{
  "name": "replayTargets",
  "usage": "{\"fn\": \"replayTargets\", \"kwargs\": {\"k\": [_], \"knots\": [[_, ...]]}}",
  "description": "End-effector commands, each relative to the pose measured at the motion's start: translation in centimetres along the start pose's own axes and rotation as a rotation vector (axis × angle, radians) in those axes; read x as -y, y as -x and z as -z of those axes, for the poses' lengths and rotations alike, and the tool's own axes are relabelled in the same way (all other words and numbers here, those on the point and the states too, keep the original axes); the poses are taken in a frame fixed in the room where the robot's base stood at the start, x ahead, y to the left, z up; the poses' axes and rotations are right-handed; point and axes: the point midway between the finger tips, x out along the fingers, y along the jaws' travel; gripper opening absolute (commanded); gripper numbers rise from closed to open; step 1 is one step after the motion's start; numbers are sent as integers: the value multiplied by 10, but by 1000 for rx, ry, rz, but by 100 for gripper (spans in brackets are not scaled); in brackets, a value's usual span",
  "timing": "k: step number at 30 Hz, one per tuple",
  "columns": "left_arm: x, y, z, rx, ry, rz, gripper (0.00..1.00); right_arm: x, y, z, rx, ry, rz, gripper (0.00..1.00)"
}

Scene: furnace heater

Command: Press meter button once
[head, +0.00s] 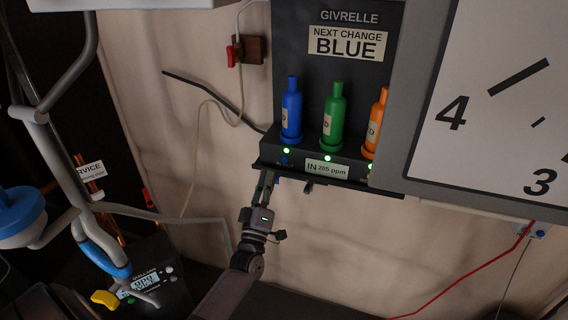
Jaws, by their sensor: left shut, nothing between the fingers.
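A dark meter box (176,293) with a small lit digital display (145,282) stands at the lower left. Pale round buttons (169,270) sit near its right edge, and a small green spot shows below the display. A blue-handled lever and a yellow handle partly cover its left side. My left gripper (266,180) is shut and empty, pointing up. Its fingertips are at the underside of the dispenser shelf (350,183), below the blue bottle (292,115). I cannot tell whether they touch the shelf. My right gripper is not in view.
The GIVRELLE panel (349,17) holds blue, green (333,118) and orange (376,122) bottles, each above a green light. An "IN 205 ppm" label (326,169) is on the shelf front. A large clock (500,95) is at right. Pipes and a blue valve wheel (20,212) crowd the left.

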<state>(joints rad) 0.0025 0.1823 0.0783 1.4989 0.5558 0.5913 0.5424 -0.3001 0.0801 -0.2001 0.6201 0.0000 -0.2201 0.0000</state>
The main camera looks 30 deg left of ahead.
Motion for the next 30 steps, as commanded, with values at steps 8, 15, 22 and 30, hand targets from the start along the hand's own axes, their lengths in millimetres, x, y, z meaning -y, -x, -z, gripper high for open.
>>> {"fn": "replayTargets", "kwargs": {"k": [8,15,22,30], "knots": [[16,-33,-15,-2,-1,-2,0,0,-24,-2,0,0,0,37],[20,-49,-19,-1,-1,-1,0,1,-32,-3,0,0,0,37],[20,-51,-20,0,-1,1,0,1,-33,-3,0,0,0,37],[20,-51,-20,0,-1,0,0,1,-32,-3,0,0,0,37]]}}
